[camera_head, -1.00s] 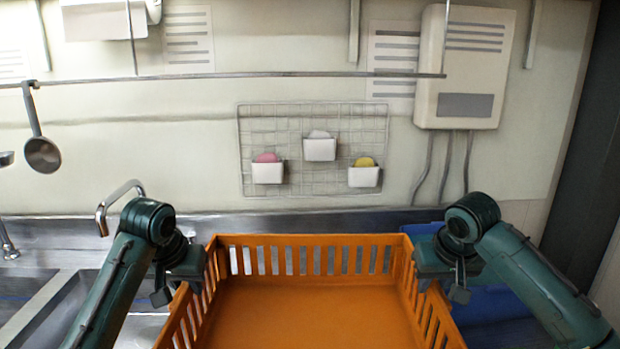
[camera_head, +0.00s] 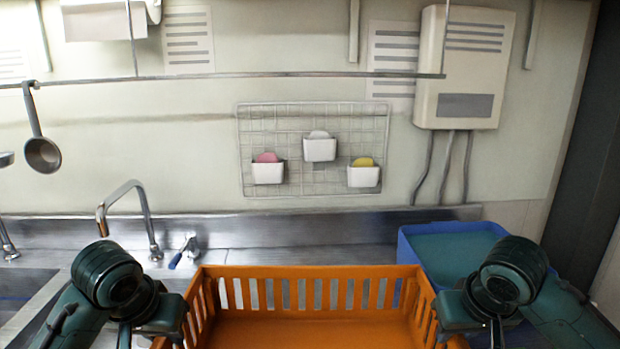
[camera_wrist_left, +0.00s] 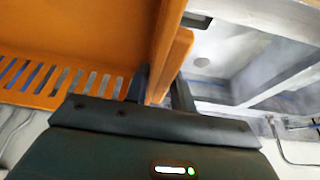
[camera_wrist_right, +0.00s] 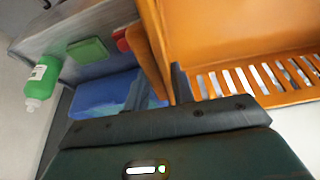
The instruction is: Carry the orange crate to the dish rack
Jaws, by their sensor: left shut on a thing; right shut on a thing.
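The orange crate (camera_head: 320,272) is at the bottom middle of the head view, with slotted walls and an empty floor as far as it shows. Its near part is cut off by the picture's edge. My left gripper (camera_head: 180,318) is shut on the crate's left wall; the left wrist view shows its fingers (camera_wrist_left: 160,88) on either side of that wall. My right gripper (camera_head: 445,315) is shut on the right wall, and its fingers (camera_wrist_right: 157,88) show around it in the right wrist view. No dish rack can be made out.
A steel counter (camera_head: 300,230) with a tap (camera_head: 140,200) and a sink at the left lies behind the crate. A blue bin (camera_head: 450,245) stands close behind its right side. A green bottle (camera_wrist_right: 40,78) and a green block (camera_wrist_right: 87,50) show in the right wrist view.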

